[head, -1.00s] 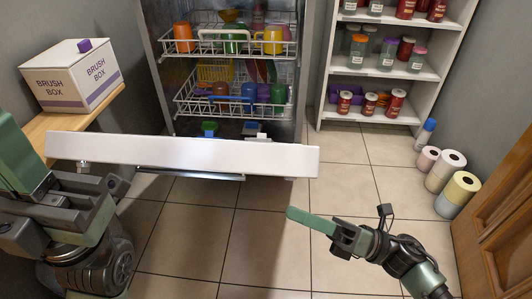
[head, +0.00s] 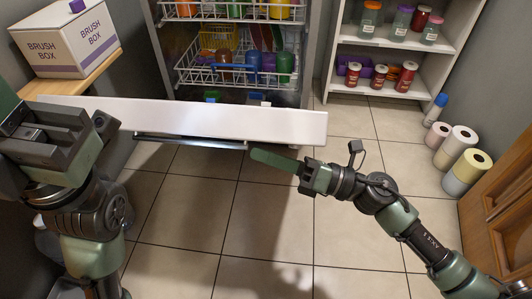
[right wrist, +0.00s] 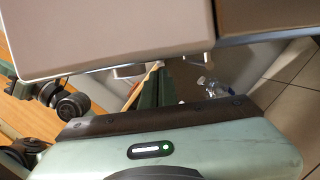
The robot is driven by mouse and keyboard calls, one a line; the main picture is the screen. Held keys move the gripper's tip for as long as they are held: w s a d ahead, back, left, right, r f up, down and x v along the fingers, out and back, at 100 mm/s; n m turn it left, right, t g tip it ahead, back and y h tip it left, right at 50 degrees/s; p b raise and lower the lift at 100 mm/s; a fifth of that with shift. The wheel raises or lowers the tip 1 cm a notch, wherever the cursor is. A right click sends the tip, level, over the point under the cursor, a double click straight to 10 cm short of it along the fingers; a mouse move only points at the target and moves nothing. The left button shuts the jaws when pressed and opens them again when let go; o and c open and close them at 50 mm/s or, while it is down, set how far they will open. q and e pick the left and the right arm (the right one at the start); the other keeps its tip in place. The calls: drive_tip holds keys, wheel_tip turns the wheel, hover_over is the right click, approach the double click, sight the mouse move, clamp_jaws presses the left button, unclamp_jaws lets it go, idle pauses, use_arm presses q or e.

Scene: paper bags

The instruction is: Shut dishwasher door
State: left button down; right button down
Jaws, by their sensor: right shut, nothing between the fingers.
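The dishwasher (head: 302,60) stands open at the back. Its white door (head: 200,118) is lowered towards me, with a metal handle bar (head: 190,142) along its near side. My right gripper (head: 254,154) is shut and empty. Its green fingers point left, just below the door's near edge at the right end of the handle; I cannot tell whether they touch it. In the right wrist view the fingers (right wrist: 155,86) show dark below a pale panel that looks like the door. My left arm is at the left, but no left fingertips can be made out.
Inside, an upper rack (head: 230,11) and a lower rack (head: 215,75) hold coloured dishes and cups. A brush box (head: 62,42) sits on a wooden shelf at the left. Jar shelves (head: 390,92), paper rolls (head: 458,148) and a wooden door (head: 505,220) are at the right. The floor below is clear.

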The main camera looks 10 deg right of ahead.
drive_tip(key=shift+w+d+r, duration=0.1)
drive_tip(key=shift+w+r, duration=0.2)
drive_tip(key=shift+r, duration=0.05)
